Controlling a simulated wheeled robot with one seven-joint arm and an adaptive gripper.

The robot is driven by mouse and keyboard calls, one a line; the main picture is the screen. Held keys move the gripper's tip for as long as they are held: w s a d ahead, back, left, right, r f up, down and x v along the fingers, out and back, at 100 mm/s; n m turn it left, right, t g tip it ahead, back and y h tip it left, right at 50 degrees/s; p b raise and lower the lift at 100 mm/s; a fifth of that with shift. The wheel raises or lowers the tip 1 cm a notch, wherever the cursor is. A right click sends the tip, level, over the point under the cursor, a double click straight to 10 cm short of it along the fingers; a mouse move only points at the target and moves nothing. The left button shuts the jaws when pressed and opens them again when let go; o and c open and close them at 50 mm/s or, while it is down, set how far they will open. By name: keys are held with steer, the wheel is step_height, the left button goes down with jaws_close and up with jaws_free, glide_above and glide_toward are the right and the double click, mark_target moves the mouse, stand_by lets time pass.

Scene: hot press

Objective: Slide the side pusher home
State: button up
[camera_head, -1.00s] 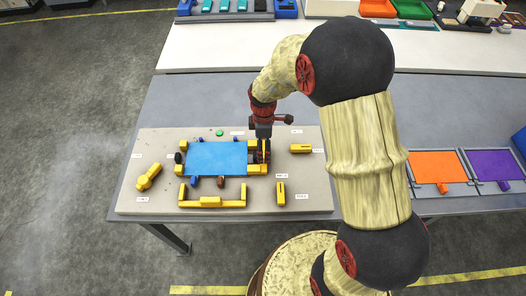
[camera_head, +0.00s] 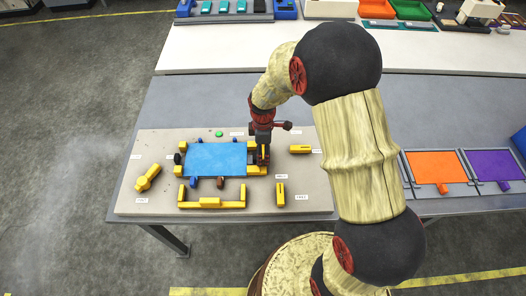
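A blue plate (camera_head: 215,159) lies on the beige board (camera_head: 165,203), with yellow blocks around its corners. My gripper (camera_head: 262,163) points down at the plate's right edge, between the yellow blocks there. Its fingers are small and dark against those parts, so I cannot tell whether they are open or touching anything. Separate yellow pieces lie right of the plate (camera_head: 300,149), at the lower right (camera_head: 280,193) and at the left (camera_head: 148,177). A U-shaped yellow piece (camera_head: 212,202) lies in front. The labels are too small to read, so I cannot tell which part is the side pusher.
A green button (camera_head: 219,134) is at the board's back. A dark knob (camera_head: 178,158) is left of the plate and a brown one (camera_head: 220,183) in front. Orange (camera_head: 436,165) and purple (camera_head: 495,164) panels lie on the grey table at right.

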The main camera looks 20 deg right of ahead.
steer(key=shift+f, duration=0.1)
steer(key=c, duration=1)
steer(key=shift+s, duration=0.1)
steer(key=shift+c, duration=0.2)
steer(key=shift+s+d+p, duration=0.1)
steer(key=shift+s+d, duration=0.15)
steer(key=shift+d, duration=0.6)
steer(key=shift+s+d+p, duration=0.15)
steer(key=shift+s+d, duration=0.15)
steer(key=shift+d, duration=0.5)
steer(key=shift+s+d+p, duration=0.1)
steer(key=shift+s+d, duration=0.15)
steer(key=shift+d, duration=0.6)
steer(key=o, duration=1.3)
steer(key=shift+o, duration=1.2)
steer(key=shift+d, duration=0.2)
steer(key=shift+o, duration=0.8)
steer(key=shift+w+a, duration=0.1)
